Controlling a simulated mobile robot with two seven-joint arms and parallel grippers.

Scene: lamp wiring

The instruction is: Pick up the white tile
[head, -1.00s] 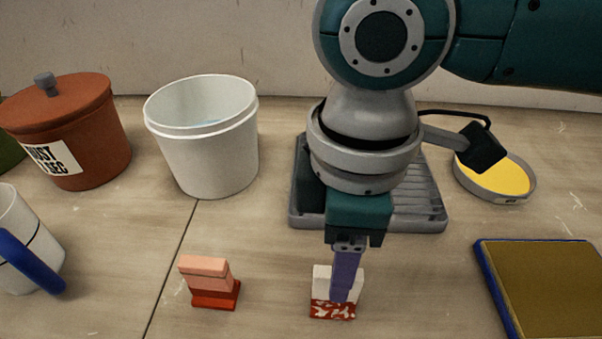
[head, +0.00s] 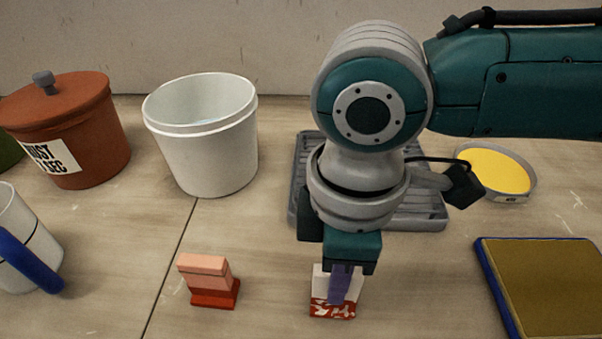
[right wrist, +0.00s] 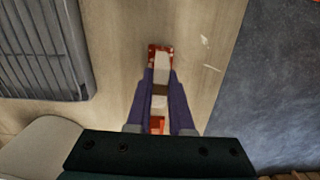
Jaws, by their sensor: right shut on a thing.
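The white tile (head: 320,284) stands upright on a red-and-white speckled base (head: 332,309) on the table, near the front middle of the head view. My right gripper (head: 339,290) is over it, with its purple finger covering the tile's middle. In the right wrist view the two purple fingers (right wrist: 160,80) are shut on the tile (right wrist: 160,64), one on each side. The base's speckled end (right wrist: 159,49) shows just beyond them. I cannot see any gap between tile and base. My left gripper is not in view.
A pink-and-red stacked block (head: 208,280) stands to the left. A white pot (head: 205,150), a lidded terracotta pot (head: 75,135) and a blue-handled mug (head: 25,250) are further left. A grey ridged tray (head: 430,205) and yellow dish (head: 497,172) are behind; a blue-edged pad (head: 550,285) lies right.

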